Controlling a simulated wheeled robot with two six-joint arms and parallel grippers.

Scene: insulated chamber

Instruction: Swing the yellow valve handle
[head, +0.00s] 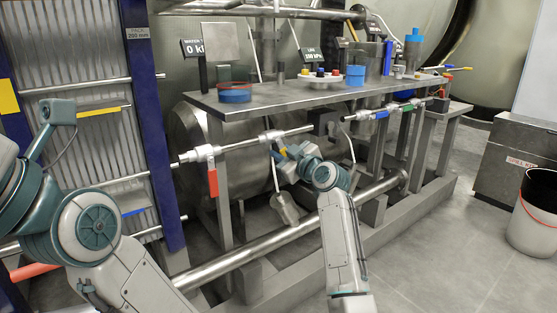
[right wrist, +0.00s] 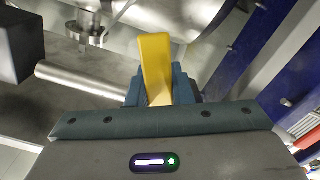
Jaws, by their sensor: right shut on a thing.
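The yellow valve handle (right wrist: 155,62) stands between the fingers of my right gripper (right wrist: 158,88) in the right wrist view. The fingers are closed against its two sides, and its lower end is hidden between them. In the head view my right gripper (head: 284,160) reaches under the pipe at the front of the steel bench, and a small part of the yellow handle (head: 281,151) shows at it. The exact angle of the handle is hard to tell there. Parts of my left arm show at the left edge, but its fingers do not show.
A red handle (head: 212,181) hangs from the pipe left of my right gripper. A blue handle (head: 382,115) sits farther right. The steel bench (head: 270,104) is above, with a large pipe (head: 270,240) low in front. A bucket (head: 536,215) stands at right; the floor before it is clear.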

